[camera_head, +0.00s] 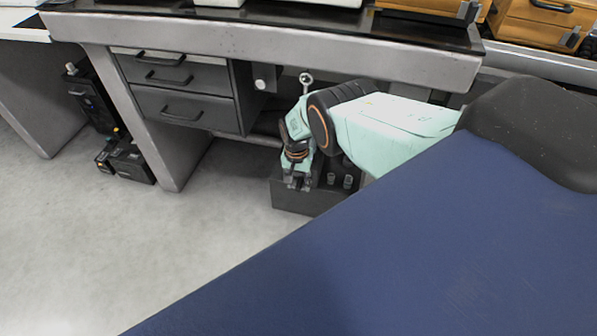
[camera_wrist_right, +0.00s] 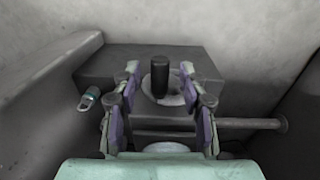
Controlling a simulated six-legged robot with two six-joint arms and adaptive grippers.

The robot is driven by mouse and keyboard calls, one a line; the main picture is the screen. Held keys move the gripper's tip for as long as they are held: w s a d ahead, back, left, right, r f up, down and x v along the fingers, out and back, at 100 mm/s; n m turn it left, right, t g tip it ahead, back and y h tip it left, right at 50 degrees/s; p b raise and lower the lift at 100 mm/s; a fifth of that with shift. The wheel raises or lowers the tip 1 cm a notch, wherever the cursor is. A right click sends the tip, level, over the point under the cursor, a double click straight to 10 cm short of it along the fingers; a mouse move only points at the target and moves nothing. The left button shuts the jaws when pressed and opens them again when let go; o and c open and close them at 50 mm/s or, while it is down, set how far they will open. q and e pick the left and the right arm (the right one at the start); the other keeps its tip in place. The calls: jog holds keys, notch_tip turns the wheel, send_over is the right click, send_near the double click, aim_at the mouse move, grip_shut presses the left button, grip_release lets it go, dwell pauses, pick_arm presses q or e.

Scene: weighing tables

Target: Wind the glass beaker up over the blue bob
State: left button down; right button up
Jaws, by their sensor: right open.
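My right gripper (camera_head: 298,182) reaches down under the table, over a low dark box. In the right wrist view its fingers (camera_wrist_right: 159,84) are spread apart, with a short dark upright peg (camera_wrist_right: 160,75) standing between them. The peg rises from a pale round disc (camera_wrist_right: 152,97) on the dark block (camera_wrist_right: 100,68). I cannot tell whether the fingers touch the peg. A horizontal rod with a round end (camera_wrist_right: 265,123) runs out to the right beneath the fingers. I cannot make out the glass beaker or the blue bob. My left gripper is not in view.
The dark box (camera_head: 290,203) carries several small upright posts. The table's front edge (camera_head: 250,44) and the drawer unit (camera_head: 180,92) are close to my right arm. Black equipment (camera_head: 131,165) stands left of the table leg. The floor (camera_head: 130,245) in front is clear.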

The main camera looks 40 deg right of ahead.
grip_shut()
dwell(0.5)
